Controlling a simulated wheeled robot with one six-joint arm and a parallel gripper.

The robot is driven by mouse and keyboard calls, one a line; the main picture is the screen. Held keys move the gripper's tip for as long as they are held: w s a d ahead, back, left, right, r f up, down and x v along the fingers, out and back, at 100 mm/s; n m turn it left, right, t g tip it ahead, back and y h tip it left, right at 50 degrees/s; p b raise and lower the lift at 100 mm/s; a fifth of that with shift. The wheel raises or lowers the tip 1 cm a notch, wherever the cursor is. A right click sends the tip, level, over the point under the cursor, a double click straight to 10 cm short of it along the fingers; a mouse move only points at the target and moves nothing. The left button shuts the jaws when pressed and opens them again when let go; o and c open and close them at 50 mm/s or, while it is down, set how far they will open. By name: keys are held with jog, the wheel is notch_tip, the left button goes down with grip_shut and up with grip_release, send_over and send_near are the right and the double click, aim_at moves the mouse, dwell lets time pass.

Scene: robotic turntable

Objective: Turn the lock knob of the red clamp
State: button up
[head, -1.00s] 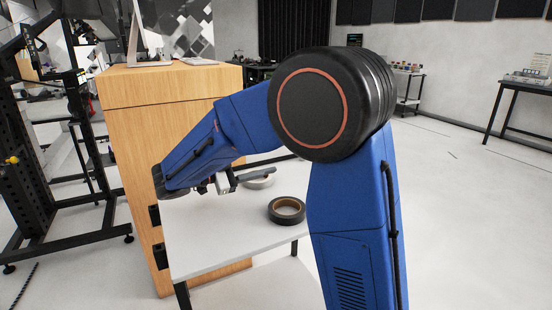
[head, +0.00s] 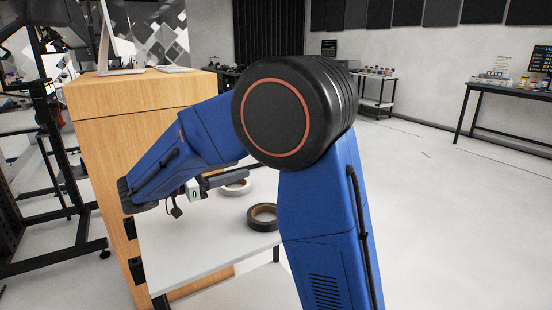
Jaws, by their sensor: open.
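I see no red clamp and no lock knob in the head view. My gripper (head: 205,187) is partly in view at the end of my blue arm, left of the middle, over or near the white table (head: 190,245). It shows as a small pale block with dark parts, and my own arm hides some of it. I see nothing held in it. Its fingertips are too small to make out clearly.
A black tape roll (head: 262,217) and a white roll (head: 236,187) lie on the white table. A wooden cabinet (head: 95,130) stands behind it on the left, beside a black frame (head: 60,190). A far table (head: 510,87) stands right. The floor at right is clear.

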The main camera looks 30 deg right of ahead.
jog(key=d+m, duration=0.8)
jog(key=m, duration=0.8)
jog(key=d+m, duration=0.8)
jog(key=m, duration=0.9)
jog(key=shift+w+d+r, duration=0.15)
jog(key=shift+w+d, duration=0.15)
jog(key=shift+w, duration=0.15)
jog(key=shift+m, duration=0.3)
jog(key=c, duration=1.1)
